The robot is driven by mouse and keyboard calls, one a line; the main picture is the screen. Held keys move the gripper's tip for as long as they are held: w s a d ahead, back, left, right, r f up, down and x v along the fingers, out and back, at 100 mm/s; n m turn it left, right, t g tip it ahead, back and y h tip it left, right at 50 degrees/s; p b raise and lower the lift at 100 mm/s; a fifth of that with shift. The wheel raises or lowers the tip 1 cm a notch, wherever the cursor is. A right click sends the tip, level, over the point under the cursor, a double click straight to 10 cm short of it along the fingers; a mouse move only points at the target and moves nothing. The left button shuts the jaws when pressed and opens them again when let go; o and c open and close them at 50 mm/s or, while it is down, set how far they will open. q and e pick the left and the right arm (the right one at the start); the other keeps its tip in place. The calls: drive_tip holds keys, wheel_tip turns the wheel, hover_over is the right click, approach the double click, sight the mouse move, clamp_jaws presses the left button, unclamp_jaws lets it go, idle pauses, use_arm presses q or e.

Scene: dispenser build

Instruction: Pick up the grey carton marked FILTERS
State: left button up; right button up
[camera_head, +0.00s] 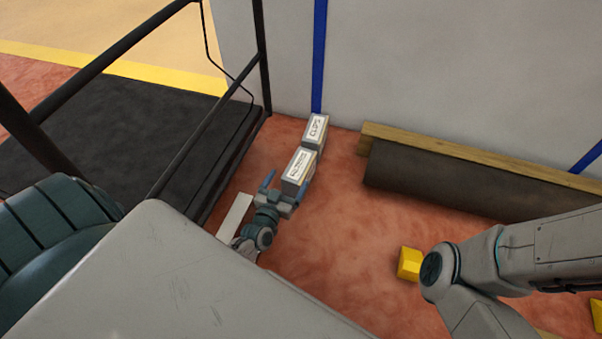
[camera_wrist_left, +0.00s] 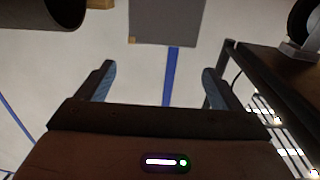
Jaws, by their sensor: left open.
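A grey carton (camera_head: 299,168) with a white label stands on the reddish floor; its small print is too fine to read. A second grey carton marked CLIPS (camera_head: 316,131) stands just behind it, near the wall. My left gripper (camera_head: 286,181) is open and empty at the near side of the nearer carton, its blue fingers spread toward it. In the left wrist view, the open fingers (camera_wrist_left: 157,76) have only wall between them, and a grey carton face (camera_wrist_left: 166,22) shows beyond at the top. I cannot tell if they touch it. My right gripper is out of view.
A black platform with railings (camera_head: 170,120) lies left of the cartons. A dark brown roll (camera_head: 440,180) lies by a wooden beam (camera_head: 470,155) along the wall. A yellow block (camera_head: 409,263) sits on the floor.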

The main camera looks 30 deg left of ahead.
sight(296, 170)
use_arm(q)
wheel_tip(296, 170, down, 4)
drive_tip(key=shift+r+b, duration=0.2)
drive_tip(key=shift+b, duration=0.85)
drive_tip(key=shift+w+a+r+b, duration=0.1)
drive_tip(key=shift+w+b, duration=0.1)
drive_tip(key=shift+w, duration=0.35)
drive_tip(key=shift+w+a+r+b, duration=0.1)
drive_tip(key=shift+w+b, duration=0.05)
drive_tip(key=shift+w, duration=0.4)
drive_tip(key=w, duration=0.1)
drive_tip(key=w+b, duration=0.1)
drive_tip(key=w, duration=0.1)
drive_tip(key=w+b, duration=0.1)
drive_tip(key=w, duration=0.1)
drive_tip(key=shift+w+a, duration=0.1)
drive_tip(key=shift+a, duration=0.3)
drive_tip(key=c, duration=1.6)
drive_tip(key=shift+r, duration=0.1)
clamp_jaws()
drive_tip(key=shift+r, duration=0.15)
